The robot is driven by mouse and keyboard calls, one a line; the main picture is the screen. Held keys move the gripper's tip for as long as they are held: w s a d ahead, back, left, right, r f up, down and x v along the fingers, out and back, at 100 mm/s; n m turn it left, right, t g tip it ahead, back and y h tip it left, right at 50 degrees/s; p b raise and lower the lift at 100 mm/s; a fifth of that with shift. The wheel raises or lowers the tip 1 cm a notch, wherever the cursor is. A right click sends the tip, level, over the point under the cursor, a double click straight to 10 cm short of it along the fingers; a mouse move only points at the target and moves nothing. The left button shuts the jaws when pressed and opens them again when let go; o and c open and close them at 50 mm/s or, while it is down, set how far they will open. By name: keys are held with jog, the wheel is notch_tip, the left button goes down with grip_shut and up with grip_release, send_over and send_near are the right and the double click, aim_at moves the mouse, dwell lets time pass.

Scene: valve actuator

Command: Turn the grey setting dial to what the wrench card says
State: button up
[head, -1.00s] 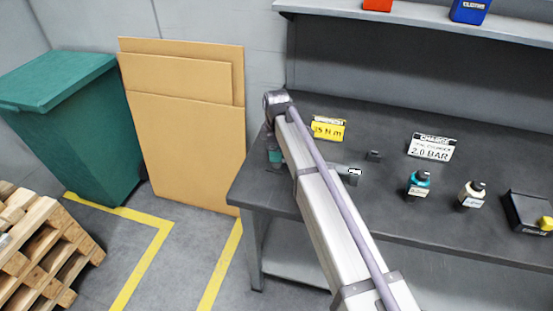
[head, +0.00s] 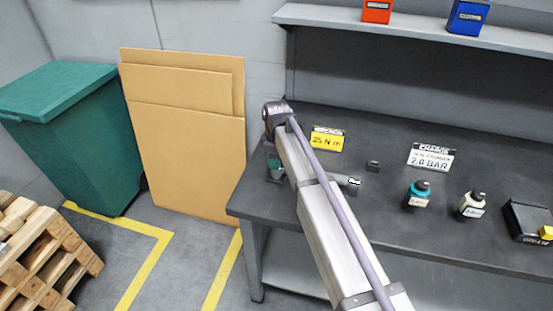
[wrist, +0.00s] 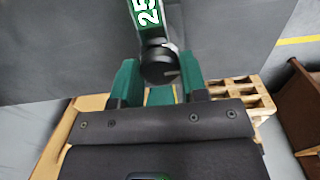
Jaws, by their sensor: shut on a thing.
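In the wrist view the round dark grey setting dial (wrist: 160,66) sits between the two green fingers of my gripper (wrist: 158,80), which is shut on it. A pale mark shows at the dial's right side. Beyond the dial a green strip (wrist: 148,12) carries a white "25" reading, cut off by the top edge. In the head view the yellow wrench card (head: 327,139) stands on the bench; it ends in "5 N m", and its first digit is unclear. A grey cylindrical tool part (head: 347,184) shows right of my arm, which hides much of the rest.
On the dark bench (head: 300,222) stand a white card reading 2.0 BAR (head: 431,158), a teal bottle (head: 417,196), a cream bottle (head: 471,206) and a black box (head: 526,222). A green bin (head: 75,135) and cardboard sheets (head: 190,140) are at the left.

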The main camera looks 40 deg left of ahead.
jog(key=shift+m, duration=1.2)
jog(key=o, duration=0.9)
jog(key=shift+o, duration=0.2)
notch_tip(320, 180, up, 11)
jog(key=p, duration=1)
jog(key=shift+f+p, duration=0.15)
jog(key=shift+p, duration=0.2)
